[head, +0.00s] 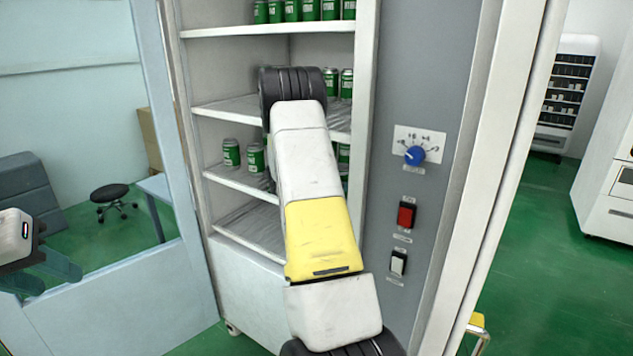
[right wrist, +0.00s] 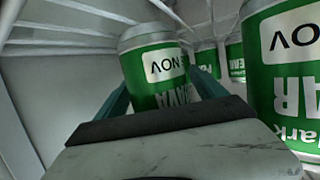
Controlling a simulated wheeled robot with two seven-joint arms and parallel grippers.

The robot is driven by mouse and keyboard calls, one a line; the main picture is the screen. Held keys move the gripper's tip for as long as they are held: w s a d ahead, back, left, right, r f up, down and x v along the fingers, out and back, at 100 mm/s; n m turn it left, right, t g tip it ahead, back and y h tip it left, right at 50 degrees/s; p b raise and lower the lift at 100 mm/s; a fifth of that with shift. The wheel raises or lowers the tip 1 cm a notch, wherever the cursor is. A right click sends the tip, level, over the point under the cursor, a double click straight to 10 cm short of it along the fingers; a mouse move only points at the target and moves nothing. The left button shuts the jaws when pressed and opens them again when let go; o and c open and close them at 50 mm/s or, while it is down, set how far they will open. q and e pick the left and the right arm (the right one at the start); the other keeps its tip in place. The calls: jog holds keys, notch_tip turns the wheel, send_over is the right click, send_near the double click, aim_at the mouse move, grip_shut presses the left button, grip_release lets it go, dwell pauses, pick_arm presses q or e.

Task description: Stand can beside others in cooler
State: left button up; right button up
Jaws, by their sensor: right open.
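In the right wrist view a green can with a silver end (right wrist: 152,62) is between the fingers of my right gripper (right wrist: 163,92). The jaws are open around it. Its lettering appears upside down. In the head view my right arm reaches into the cooler (head: 226,180) and hides its own gripper. Green cans stand on the cooler's top shelf (head: 265,31), on the middle shelf (head: 225,108) at the right, and on the shelf below, where one can (head: 231,153) shows at the left. My left gripper (head: 40,276) is open and empty at the left edge.
Another can (right wrist: 290,75) is close on the right in the wrist view, with more cans (right wrist: 206,63) behind. The cooler's open glass door (head: 120,280) is on the left. A grey panel with a blue knob (head: 414,155) and switches is on the right.

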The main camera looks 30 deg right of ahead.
jog(key=w+a+r+n+t+y, duration=0.1)
jog(key=a+r+n+t+y, duration=0.25)
jog(key=a+r, duration=0.5)
jog(key=w+a+r+n+t+y, duration=0.15)
jog(key=a+r+t+y, duration=0.4)
jog(key=a, duration=0.55)
jog(key=a+r+n+t+y, duration=0.35)
jog(key=a+r, duration=0.35)
jog(key=a, duration=0.3)
jog(key=s+a+r+n+g+y, duration=0.15)
jog(key=s+a+n+y, duration=0.35)
jog(key=s+a, duration=0.6)
jog(key=s+f+n+g, duration=0.2)
jog(key=s+f+g, duration=0.1)
jog(key=s, duration=0.7)
jog(key=s+d+f+n+g, duration=0.1)
jog(key=s+f+n+g, duration=0.1)
jog(key=s, duration=0.9)
notch_tip(320, 180, down, 3)
jog(key=shift+s+d+r+g+h, duration=0.2)
jog(key=shift+g+h, duration=0.15)
jog(key=shift+g, duration=0.15)
